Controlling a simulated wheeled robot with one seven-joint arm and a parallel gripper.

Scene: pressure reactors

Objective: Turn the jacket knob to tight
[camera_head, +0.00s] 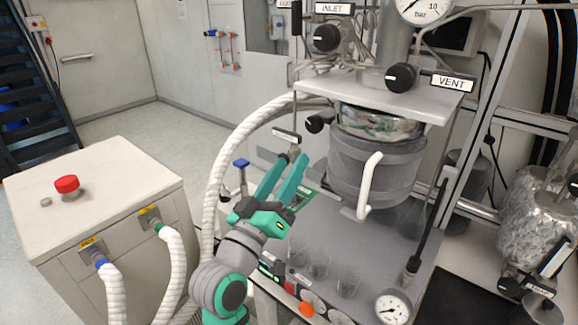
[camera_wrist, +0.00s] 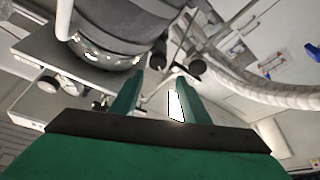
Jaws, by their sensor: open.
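A small black knob (camera_head: 318,123) sticks out at the left side of the reactor's grey jacket (camera_head: 378,170). It is the likely jacket knob, but no label on it can be read. My gripper (camera_head: 290,160) is below and left of that knob, pointing up, with its two green fingers apart and nothing between them. In the wrist view my gripper (camera_wrist: 160,78) reaches toward dark knobs (camera_wrist: 195,67) beside the jacket (camera_wrist: 115,22). The fingers look clear of the knobs, though depth is hard to judge. A tilted label plate (camera_head: 287,134) is just above the fingertips.
Black knobs labelled INLET (camera_head: 326,38) and VENT (camera_head: 401,77) sit higher up. A thick white hose (camera_head: 222,150) curves behind my gripper. A white handle (camera_head: 369,185) projects from the jacket. Glass beakers (camera_head: 319,262) stand below. A cabinet with a red button (camera_head: 66,184) is left.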

